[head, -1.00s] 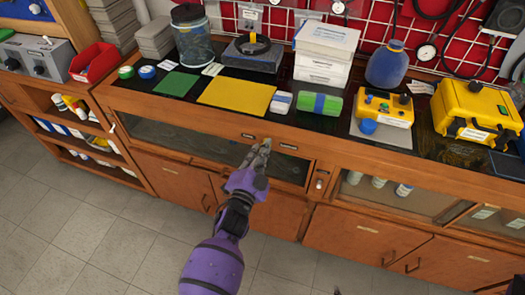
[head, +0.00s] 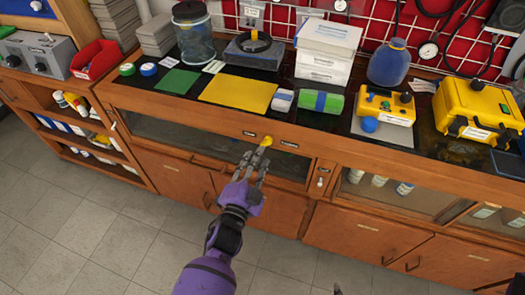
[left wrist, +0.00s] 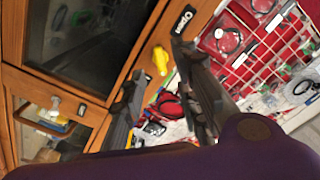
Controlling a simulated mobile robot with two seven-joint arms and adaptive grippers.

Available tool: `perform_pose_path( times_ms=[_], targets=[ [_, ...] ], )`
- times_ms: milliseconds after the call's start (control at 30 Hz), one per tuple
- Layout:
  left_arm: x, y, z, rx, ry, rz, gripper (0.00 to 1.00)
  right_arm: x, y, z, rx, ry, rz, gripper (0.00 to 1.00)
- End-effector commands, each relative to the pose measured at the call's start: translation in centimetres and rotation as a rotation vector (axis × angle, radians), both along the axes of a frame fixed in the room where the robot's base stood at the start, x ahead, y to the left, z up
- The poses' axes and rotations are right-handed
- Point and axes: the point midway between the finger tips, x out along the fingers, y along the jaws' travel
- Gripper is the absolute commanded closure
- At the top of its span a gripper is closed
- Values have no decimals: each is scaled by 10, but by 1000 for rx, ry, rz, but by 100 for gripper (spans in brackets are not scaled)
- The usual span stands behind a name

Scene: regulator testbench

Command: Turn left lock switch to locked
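The yellow lock switch (head: 266,141) sits on the wooden front rail below the black worktop, between two small dark labels (head: 249,134) and (head: 289,145). In the left wrist view the yellow switch (left wrist: 161,60) shows between and beyond my fingertips, with a dark label (left wrist: 183,18) close by; its text is hard to read. My left gripper (head: 253,160) is open and empty, just in front of and below the switch, and seems apart from it. It also shows in the left wrist view (left wrist: 160,66). Only small dark tips, perhaps my right gripper, show at the head view's bottom edge.
A glass-fronted drawer (head: 215,150) lies behind my left gripper. Another small switch (head: 320,183) is on the post to the right. A yellow sheet (head: 238,94), a jar (head: 194,38) and a yellow case (head: 475,110) stand on the worktop. The floor in front is clear.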

Motion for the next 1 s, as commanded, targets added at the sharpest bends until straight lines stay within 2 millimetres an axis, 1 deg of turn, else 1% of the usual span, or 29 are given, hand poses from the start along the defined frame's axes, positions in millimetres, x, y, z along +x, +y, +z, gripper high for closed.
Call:
perform_pose_path(
  times_ms=[33, 200, 300, 400, 533, 1000],
  targets=[
    [-13, 4, -1, 1, 2, 1, 71, 0, 0, 0, 0, 1, 0, 100],
    [-44, 14, 0, 0, 1, 1, 71, -1, 0, 0, 0, 1, -1, 100],
    [-56, 18, 0, 0, 1, 0, 71, -1, 0, 0, 0, 1, -1, 100],
    [-64, 20, 0, 0, -1, -1, 71, -1, 0, 0, 0, 1, -1, 100],
    [-67, 21, 0, 0, -1, -1, 71, -1, 0, 0, 0, 1, -1, 100],
    [-67, 21, 0, 0, -1, -1, 71, -1, -1, -1, -1, 2, -2, 100]
  ],
)
